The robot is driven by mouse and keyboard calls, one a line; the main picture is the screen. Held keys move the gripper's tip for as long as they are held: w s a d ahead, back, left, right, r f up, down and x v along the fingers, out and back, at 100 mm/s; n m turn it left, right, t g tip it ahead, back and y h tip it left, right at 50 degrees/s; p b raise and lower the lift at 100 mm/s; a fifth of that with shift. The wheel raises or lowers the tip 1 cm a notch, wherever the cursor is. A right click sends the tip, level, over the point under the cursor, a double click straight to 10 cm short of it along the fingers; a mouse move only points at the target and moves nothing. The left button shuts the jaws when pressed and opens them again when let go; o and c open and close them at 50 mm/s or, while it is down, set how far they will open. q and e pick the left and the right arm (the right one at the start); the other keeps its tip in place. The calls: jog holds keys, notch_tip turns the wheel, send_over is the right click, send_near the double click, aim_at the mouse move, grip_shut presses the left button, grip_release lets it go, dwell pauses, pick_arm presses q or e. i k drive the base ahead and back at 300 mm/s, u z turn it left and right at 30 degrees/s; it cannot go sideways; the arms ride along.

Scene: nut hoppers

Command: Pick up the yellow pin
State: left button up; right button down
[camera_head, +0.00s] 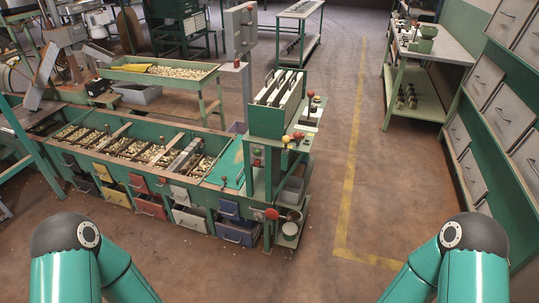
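A small yellow ball-shaped knob (286,140) shows at the front of the green machine frame (272,121), at the right end of the long hopper bench. It may be the head of the yellow pin; its shaft is too small to make out. Only teal links and dark joints of my two arms show, at the bottom left and bottom right. Both of my grippers are outside the view.
The long green hopper bench (150,182) with nut-filled bins and coloured drawers fills the left. A green tray (205,79) of nuts stands behind it. A workbench (440,53) and drawer cabinets (506,108) line the right. The floor (340,205) between is clear.

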aim_at(285, 140)
jog(key=z, duration=0.15)
jog(key=i, duration=0.9)
jog(key=u, duration=0.05)
jog(key=k, duration=0.95)
jog(key=u, duration=0.55)
jog(key=i, duration=1)
jog(key=u, duration=0.05)
